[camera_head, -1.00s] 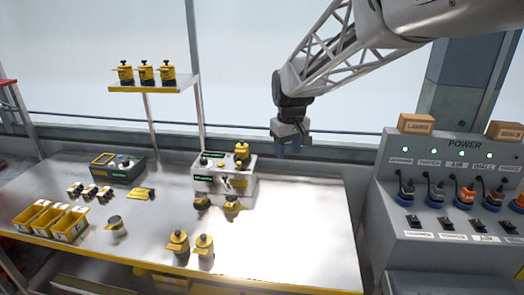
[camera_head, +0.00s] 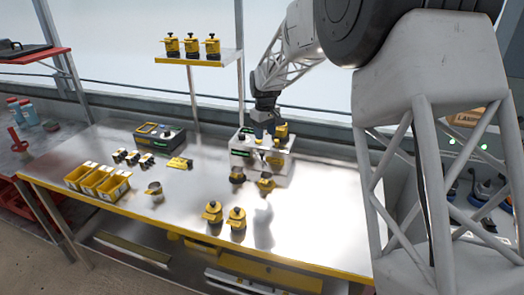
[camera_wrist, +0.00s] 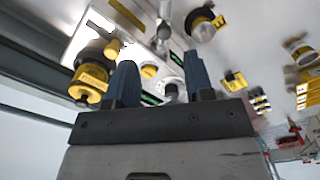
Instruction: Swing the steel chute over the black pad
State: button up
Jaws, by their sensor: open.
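The white seeder box (camera_head: 240,155) stands at the back middle of the steel bench, with yellow and black parts on it. My gripper (camera_head: 262,133) is over its top, fingers downward. In the wrist view the blue fingers of my gripper (camera_wrist: 160,75) are spread apart, with nothing clearly held between them. The seeder's white face (camera_wrist: 95,28) shows beyond them, with a small grey metal piece (camera_wrist: 164,28), likely the steel chute, and a yellow knob (camera_wrist: 113,48). I cannot make out the black pad with certainty. The gripper partly hides the box in the head view.
Yellow-black canisters (camera_head: 213,212) stand at the bench's front, and more stand on a shelf (camera_head: 200,57) above.

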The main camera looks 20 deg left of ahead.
aim_at(262, 152)
jog(key=shift+w+a+f, duration=0.25)
jog(key=shift+a+f, duration=0.2)
jog(key=shift+a, duration=0.25)
jog(key=shift+f, duration=0.15)
jog(key=shift+f, duration=3.7)
jog(key=shift+c, duration=0.3)
grip_shut()
